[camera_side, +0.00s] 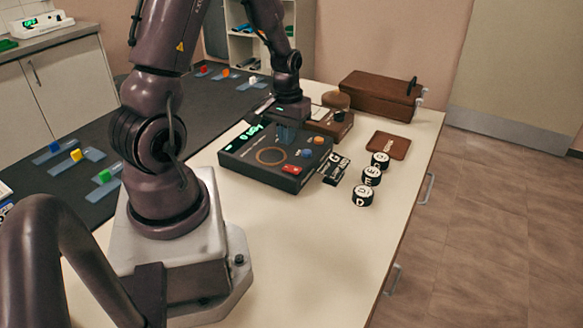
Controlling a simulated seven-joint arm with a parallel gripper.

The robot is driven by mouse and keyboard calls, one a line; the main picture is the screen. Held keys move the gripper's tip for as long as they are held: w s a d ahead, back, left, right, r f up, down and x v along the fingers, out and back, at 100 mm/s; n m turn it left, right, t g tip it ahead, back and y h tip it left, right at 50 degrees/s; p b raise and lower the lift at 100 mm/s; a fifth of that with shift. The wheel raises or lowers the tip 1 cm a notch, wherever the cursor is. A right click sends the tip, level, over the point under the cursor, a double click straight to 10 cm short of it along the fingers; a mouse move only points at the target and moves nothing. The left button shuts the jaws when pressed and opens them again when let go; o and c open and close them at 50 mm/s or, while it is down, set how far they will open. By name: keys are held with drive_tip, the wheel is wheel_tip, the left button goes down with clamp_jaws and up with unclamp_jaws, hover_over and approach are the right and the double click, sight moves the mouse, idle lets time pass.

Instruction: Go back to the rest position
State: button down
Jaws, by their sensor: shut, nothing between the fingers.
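My gripper (287,138) is shut and empty. It points down over the back part of a black control box (240,170); I cannot tell whether the fingertips touch it. The box has a lit green display, an orange ring, a blue button (318,139), an orange button (307,153) and a red switch (291,169). The gripper is left of the blue button and behind the ring. It hides part of the box's back edge.
Several black lettered cylinders (371,175) stand right of the box, beside small black lettered pieces (336,170). A brown pad (388,145) and brown case (380,95) lie farther back. A dark mat (215,105) with colored blocks lies left. The front tabletop (310,235) is clear.

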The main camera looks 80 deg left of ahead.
idle(0.3)
drive_tip(key=s+d+r+m+t, duration=0.2)
drive_tip(key=d+r+m, duration=0.2)
drive_tip(key=d+r, duration=0.6)
drive_tip(key=s+d+r+m+t, duration=0.3)
drive_tip(key=d+r+m, duration=0.2)
drive_tip(key=d+r, duration=0.5)
wheel_tip(320, 180, up, 2)
drive_tip(key=shift+d+r+t, duration=0.2)
drive_tip(key=shift+d+t, duration=0.05)
drive_tip(key=shift+t, duration=0.05)
